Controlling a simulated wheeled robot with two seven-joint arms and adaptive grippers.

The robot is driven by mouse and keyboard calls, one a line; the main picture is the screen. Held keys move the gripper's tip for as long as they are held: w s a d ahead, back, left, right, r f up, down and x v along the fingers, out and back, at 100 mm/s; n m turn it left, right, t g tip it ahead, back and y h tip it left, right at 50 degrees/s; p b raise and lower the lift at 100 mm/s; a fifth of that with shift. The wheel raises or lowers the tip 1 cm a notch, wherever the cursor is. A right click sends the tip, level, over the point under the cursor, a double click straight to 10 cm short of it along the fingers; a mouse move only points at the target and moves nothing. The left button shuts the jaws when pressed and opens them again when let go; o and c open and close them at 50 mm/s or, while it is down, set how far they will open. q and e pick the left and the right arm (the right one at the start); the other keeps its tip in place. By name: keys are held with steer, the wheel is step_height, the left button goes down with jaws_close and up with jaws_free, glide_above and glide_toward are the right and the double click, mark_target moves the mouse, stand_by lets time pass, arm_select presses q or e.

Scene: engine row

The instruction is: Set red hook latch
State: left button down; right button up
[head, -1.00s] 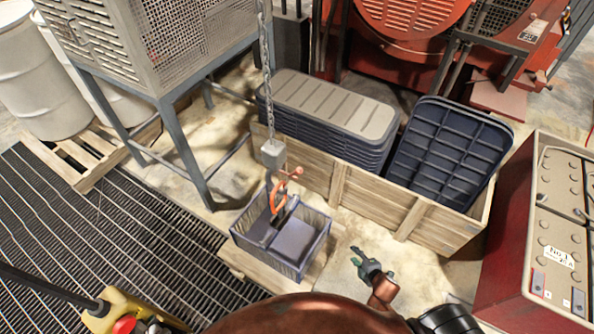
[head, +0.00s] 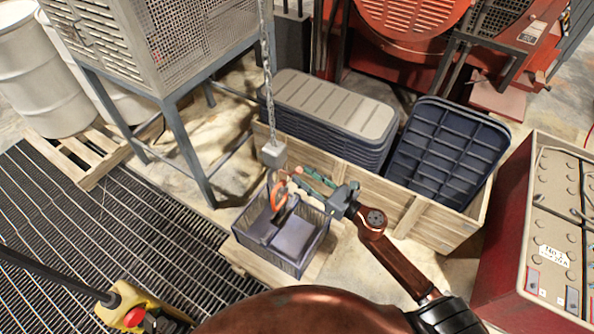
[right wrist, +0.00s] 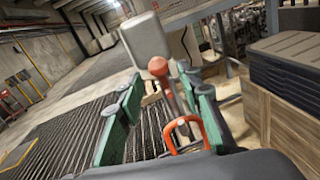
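The orange-red hook (head: 279,194) hangs from a grey block (head: 273,153) on a chain, at the handle of a dark blue crate (head: 300,262). In the right wrist view the hook (right wrist: 186,133) has a red ball-ended latch lever (right wrist: 158,67). My right gripper (head: 303,181) is open just right of the hook in the head view. In the right wrist view its green-padded fingers (right wrist: 157,92) stand either side of the lever, apart from each other. Contact with the lever cannot be told. My left gripper is not in view.
A wooden crate (head: 412,216) with stacked dark lids (head: 330,108) and a tilted dark tray (head: 440,155) stands behind. A grey mesh cabinet (head: 185,45) is on the left. A yellow control box (head: 135,303) with a red button is at the lower left. A red battery box (head: 510,235) stands right.

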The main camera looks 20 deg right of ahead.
mark_target(297, 172)
steer(key=shift+x, duration=1.85)
steer(key=shift+c, duration=0.6)
jaws_close()
steer(key=shift+f, duration=0.1)
